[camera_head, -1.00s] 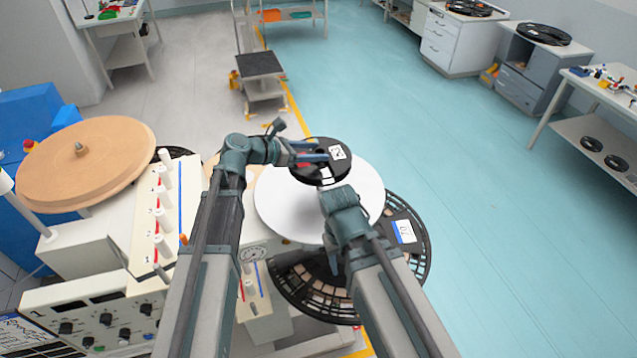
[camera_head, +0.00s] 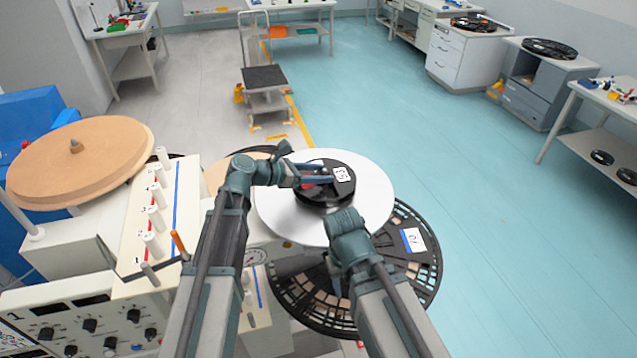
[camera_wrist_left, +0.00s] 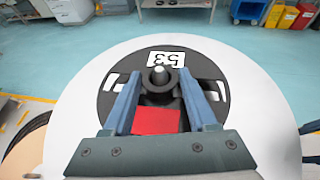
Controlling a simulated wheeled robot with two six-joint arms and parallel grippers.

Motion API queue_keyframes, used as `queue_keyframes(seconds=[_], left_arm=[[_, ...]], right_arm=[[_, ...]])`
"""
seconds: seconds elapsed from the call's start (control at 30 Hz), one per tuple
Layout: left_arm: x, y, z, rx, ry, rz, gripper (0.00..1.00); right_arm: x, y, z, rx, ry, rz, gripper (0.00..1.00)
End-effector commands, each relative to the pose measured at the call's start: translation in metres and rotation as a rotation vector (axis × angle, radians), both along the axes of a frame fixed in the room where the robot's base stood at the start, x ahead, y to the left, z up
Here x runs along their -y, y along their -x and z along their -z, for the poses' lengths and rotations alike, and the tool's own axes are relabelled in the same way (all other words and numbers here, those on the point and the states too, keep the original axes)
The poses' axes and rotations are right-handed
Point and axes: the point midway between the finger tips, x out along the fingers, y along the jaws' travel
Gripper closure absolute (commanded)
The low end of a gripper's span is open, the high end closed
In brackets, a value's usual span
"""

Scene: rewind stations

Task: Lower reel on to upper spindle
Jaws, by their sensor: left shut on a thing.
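The reel is a small black disc (camera_head: 337,190) with a white label. It lies flat over the large white round plate (camera_head: 375,200) of the upper station. My left gripper (camera_head: 322,177) is shut on the reel's hub. In the left wrist view the fingers (camera_wrist_left: 161,88) flank the dark hub of the reel (camera_wrist_left: 105,97), and a pale rounded tip (camera_wrist_left: 159,70) shows at its centre, probably the spindle. I cannot tell whether the reel touches the plate. My right gripper (camera_head: 336,285) hangs lower, partly hidden by its own arm.
A large black slotted reel (camera_head: 425,270) with a white and blue label lies below the white plate. A tan disc (camera_head: 90,160) and a panel with white pegs (camera_head: 157,220) stand at the left. The blue-green floor to the right is clear.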

Motion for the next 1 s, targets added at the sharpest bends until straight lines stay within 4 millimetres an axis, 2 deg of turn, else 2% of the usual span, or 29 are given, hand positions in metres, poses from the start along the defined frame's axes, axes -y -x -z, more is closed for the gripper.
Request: queue_keyframes(seconds=[0.03, 0.07, 0.47, 0.5, 0.6, 0.67, 1.0], left_arm=[[0.0, 0.0, 0.0117, 0.0, 0.001, 0.0, 1.0], [0.0, 0.0, 0.0132, 0.0, 0.001, 0.0, 1.0], [0.0, 0.0, 0.0149, 0.0, 0.001, 0.0, 1.0], [0.0, 0.0, 0.0152, 0.0, 0.0, 0.0, 0.4], [0.0, 0.0, 0.014, 0.0, 0.0, 0.0, 0.22], [0.0, 0.0, 0.014, 0.0, 0.0, 0.0, 0.12], [0.0, 0.0, 0.0104, 0.0, 0.0, 0.0, 0.12]], right_arm=[[0.0, 0.0, 0.0119, 0.0, 0.0, -0.002, 0.5], [0.0001, 0.0, 0.0134, 0.0, 0.001, -0.002, 0.5], [0.0, 0.0, 0.0151, 0.0, 0.001, -0.003, 0.5], [0.0, 0.0, 0.0152, 0.0, 0.001, -0.003, 0.5], [0.0, 0.0, 0.014, 0.0, 0.001, -0.003, 0.5], [0.0, 0.0, 0.014, 0.0, 0.001, -0.003, 0.5], [0.0001, 0.0, 0.0105, 0.0, 0.001, -0.003, 0.5]])
